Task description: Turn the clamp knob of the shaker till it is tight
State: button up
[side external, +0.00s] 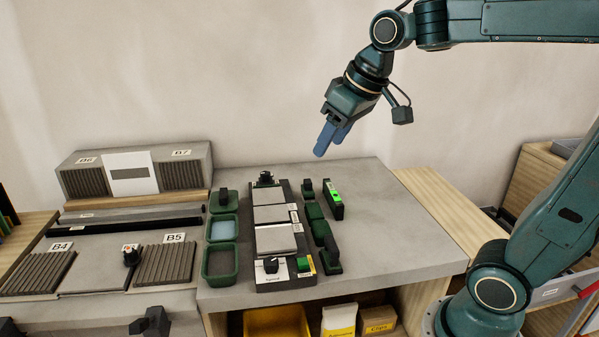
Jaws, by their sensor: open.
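A long black device (287,232) with pale plates, which looks like the shaker, lies on the grey bench. A black knob (265,178) stands at its far end. I cannot tell for sure which knob is the clamp knob, nor how tight any is. My gripper (325,142) has blue fingers pointing down and left. It is open and empty, high above the back of the bench, apart from the device.
Green trays (220,262) stand left of the device. A green-lit black instrument (333,199) and dark green tools (325,235) lie to its right. Another black knob (131,255) stands between ribbed plates labelled B4 and B5. The bench's right part (400,235) is clear.

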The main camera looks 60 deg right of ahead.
jog(key=w+d+f, duration=0.1)
jog(key=w+d, duration=0.2)
jog(key=w, duration=0.4)
jog(key=w+d+f, duration=0.1)
jog(key=w+d, duration=0.3)
jog(key=w, duration=0.4)
send_near(266, 173)
jog(key=w+v, duration=0.1)
jog(key=v, duration=0.4)
jog(key=shift+r+g, duration=0.2)
jog(key=shift+g, duration=0.1)
jog(key=shift+f, duration=0.15)
jog(key=x, duration=1.3)
jog(key=shift+w+f, duration=0.1)
jog(key=shift+f, duration=0.1)
jog(key=c, duration=1)
